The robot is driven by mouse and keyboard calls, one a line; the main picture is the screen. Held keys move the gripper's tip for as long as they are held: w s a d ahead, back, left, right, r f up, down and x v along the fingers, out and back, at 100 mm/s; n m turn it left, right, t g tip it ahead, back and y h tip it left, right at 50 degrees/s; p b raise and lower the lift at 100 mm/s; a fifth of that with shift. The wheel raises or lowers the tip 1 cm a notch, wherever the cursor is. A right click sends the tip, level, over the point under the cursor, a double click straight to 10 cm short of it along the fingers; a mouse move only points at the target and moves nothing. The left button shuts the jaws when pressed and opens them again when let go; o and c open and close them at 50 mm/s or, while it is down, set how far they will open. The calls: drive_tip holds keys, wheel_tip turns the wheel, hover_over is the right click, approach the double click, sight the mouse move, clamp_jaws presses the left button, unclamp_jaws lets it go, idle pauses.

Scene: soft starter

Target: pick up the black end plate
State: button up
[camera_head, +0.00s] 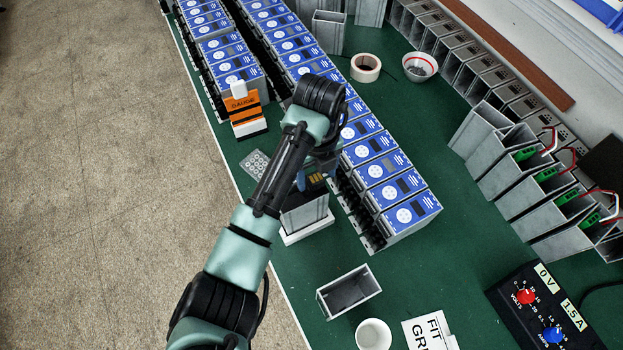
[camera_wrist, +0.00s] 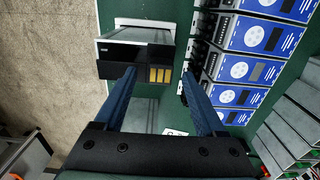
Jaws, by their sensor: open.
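In the wrist view a black plate-like part (camera_wrist: 115,69) with gold pads at its right end lies across the near side of a grey housing (camera_wrist: 128,47). I take it for the black end plate. The housing stands on a white base (camera_wrist: 145,22). My gripper (camera_wrist: 158,74) is open, with its blue fingers pointing toward this part. The left fingertip overlaps it in the picture; the right fingertip is just past its gold-padded end. Contact cannot be told. In the head view my arm hides much of the gripper and part (camera_head: 317,178).
Rows of blue-faced units (camera_head: 388,168) stand close on the right. An orange gauge block (camera_head: 243,108) is beyond on the left. An empty grey housing (camera_head: 349,291) and a white cup (camera_head: 373,335) stand nearer.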

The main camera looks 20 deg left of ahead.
drive_tip(key=shift+f, duration=0.3)
clamp_jaws()
drive_tip(key=shift+r, duration=0.1)
